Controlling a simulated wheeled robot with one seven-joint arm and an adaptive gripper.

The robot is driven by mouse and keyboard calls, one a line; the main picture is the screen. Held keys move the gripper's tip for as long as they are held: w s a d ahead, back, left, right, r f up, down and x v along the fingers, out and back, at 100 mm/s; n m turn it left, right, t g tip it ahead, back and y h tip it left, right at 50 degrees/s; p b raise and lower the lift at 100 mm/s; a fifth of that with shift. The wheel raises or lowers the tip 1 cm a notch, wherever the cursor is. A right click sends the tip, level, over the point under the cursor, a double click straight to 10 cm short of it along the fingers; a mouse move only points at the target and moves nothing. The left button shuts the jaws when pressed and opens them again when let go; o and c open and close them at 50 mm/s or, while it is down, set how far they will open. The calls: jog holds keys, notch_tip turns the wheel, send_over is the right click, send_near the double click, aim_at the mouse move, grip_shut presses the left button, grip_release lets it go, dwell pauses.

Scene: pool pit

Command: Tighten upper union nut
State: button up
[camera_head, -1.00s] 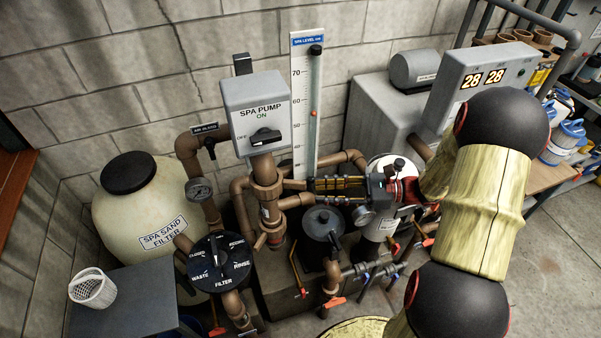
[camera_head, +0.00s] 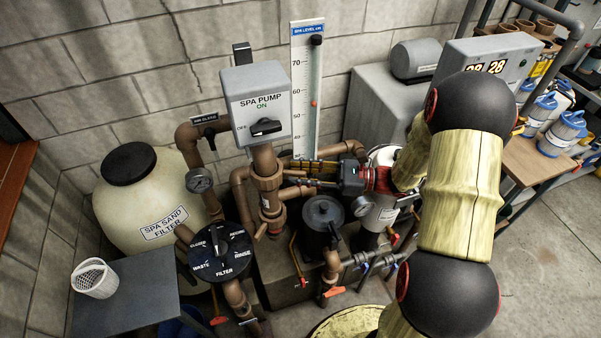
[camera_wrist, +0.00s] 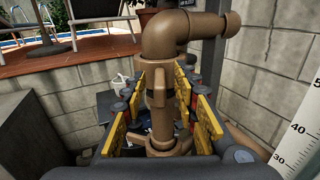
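A brown vertical pipe stands below the grey spa pump switch box, with a wide brown union nut (camera_head: 267,181) on it. In the wrist view, the pipe rises to an elbow, with a lugged collar (camera_wrist: 157,96) at mid-height and a wider ring (camera_wrist: 165,147) lower down. My gripper (camera_head: 291,173) reaches in from the right at about the union's height. In the wrist view, its yellow-padded fingers (camera_wrist: 161,88) stand apart on both sides of the pipe; firm contact is not visible. The box hides the pipe's upper part in the head view.
The spa pump box (camera_head: 258,105) hangs above and the level gauge (camera_head: 308,80) stands behind. A dark-lidded pot (camera_head: 323,215) and the filter valve (camera_head: 219,252) stand in front. The sand filter (camera_head: 140,200) is at left. Open floor (camera_head: 550,250) lies right.

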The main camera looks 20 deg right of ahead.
jog(key=shift+c, duration=1)
grip_shut()
